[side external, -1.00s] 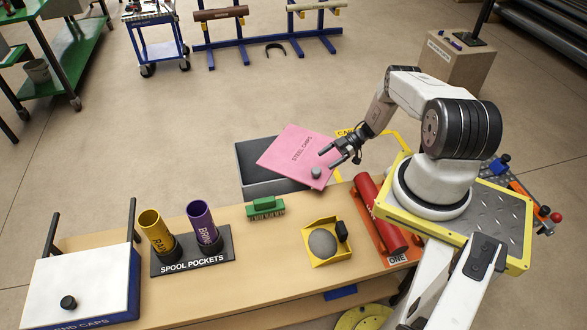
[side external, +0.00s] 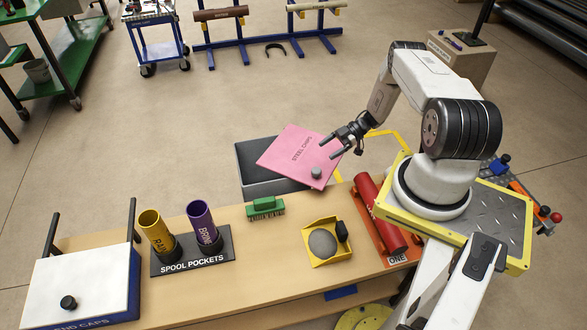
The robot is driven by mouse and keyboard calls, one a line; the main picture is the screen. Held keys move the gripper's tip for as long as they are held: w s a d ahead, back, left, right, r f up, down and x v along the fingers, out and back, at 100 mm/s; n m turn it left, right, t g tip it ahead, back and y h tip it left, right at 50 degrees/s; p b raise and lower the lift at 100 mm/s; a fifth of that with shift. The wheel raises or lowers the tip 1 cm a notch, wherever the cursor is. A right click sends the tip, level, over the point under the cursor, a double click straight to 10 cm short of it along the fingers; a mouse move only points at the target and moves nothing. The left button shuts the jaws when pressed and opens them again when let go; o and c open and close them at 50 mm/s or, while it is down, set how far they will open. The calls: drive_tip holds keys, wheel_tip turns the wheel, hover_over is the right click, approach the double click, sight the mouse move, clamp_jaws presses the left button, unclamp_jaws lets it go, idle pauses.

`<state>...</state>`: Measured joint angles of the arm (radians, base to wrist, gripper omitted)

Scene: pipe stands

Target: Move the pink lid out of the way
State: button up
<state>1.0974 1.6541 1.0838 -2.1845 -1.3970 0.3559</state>
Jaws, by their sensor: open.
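The pink lid (side external: 292,152) reads "STEEL CHIPS" and has a grey knob (side external: 316,172) near its right corner. It lies askew over the dark grey bin (side external: 262,188) behind the table, tilted and overhanging the bin on the right. Part of the bin's opening shows at the left. My gripper (side external: 331,150) is open, with its fingers pointing left, over the lid's right edge and just above the knob in the picture. Nothing shows between the fingers. Whether a finger touches the lid cannot be told.
On the wooden table (side external: 290,245) stand a green brush (side external: 265,208), a yellow tray (side external: 326,243), spool pockets (side external: 192,250) with two tubes, a red cylinder (side external: 380,212) and a white-topped box (side external: 85,285). The floor left of the bin is clear.

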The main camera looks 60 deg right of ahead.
drive_tip(key=shift+w, duration=0.1)
drive_tip(key=c, duration=0.7)
drive_tip(key=shift+w+a, duration=0.15)
drive_tip(key=shift+w, duration=0.1)
clamp_jaws()
drive_tip(key=w+a+r+m+g+h, duration=0.2)
drive_tip(key=w+a+m+g+h, duration=0.1)
drive_tip(key=h, duration=0.5)
drive_tip(key=shift+w+a+m+g+h, duration=0.35)
drive_tip(key=shift+w+a+g, duration=0.45)
drive_tip(key=shift+a, duration=0.45)
